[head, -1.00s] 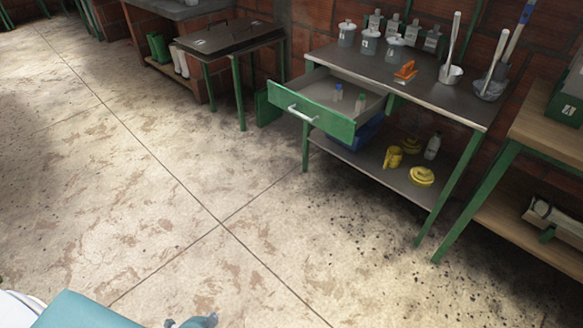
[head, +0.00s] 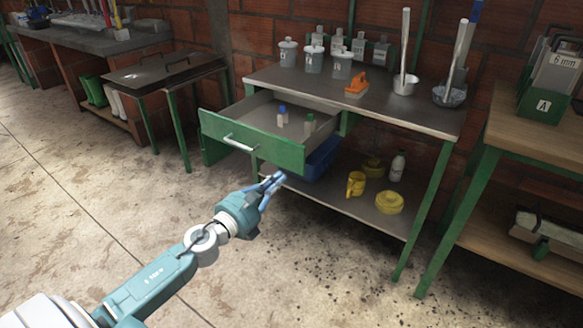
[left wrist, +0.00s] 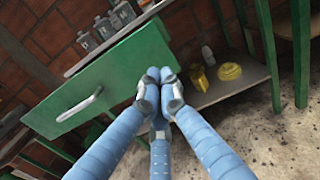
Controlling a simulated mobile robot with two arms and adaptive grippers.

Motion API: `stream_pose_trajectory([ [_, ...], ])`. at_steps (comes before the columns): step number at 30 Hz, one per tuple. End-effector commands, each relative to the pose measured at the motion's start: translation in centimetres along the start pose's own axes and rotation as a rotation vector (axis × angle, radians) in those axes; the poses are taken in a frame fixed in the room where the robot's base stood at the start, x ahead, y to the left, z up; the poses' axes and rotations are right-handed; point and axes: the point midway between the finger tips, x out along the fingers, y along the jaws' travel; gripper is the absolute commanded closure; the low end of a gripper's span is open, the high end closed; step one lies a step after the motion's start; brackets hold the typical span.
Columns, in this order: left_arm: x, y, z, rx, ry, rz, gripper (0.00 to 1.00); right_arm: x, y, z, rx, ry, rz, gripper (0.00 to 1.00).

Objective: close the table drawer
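The table drawer (head: 252,142) is pulled out of the metal-topped table (head: 420,110). Its green front carries a pale bar handle (head: 238,143). In the left wrist view the drawer front (left wrist: 110,85) is tilted, with the handle (left wrist: 80,104) at the left. My left gripper (head: 277,177) is below and in front of the drawer's right end in the head view. In the wrist view its fingertips (left wrist: 159,76) meet with nothing between them, overlapping the right end of the drawer front. I cannot tell whether they touch it. My right gripper is not in view.
Small bottles (head: 283,116) stand inside the drawer. Jars (head: 313,60), an orange tool (head: 356,86) and a metal pot (head: 404,85) stand on the table. The lower shelf holds a blue bin (head: 322,158) and yellow items (head: 389,202). The floor in front is clear.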

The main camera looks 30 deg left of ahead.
Motion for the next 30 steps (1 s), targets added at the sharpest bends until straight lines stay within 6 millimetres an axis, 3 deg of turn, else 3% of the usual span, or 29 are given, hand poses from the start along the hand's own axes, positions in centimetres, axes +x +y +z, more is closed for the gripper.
stream_pose_trajectory([
  [6, 4.5, 0.1, 0.1, -0.002, -0.002, 0.002, 1.0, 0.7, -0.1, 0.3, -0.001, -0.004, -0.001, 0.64],
  [12, 6.9, 0.1, 0.0, -0.002, 0.0, 0.002, 1.0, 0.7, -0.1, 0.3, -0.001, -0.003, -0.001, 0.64],
  [30, 7.6, -0.4, 0.0, -0.003, 0.001, 0.0, 1.0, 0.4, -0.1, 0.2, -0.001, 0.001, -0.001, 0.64],
])
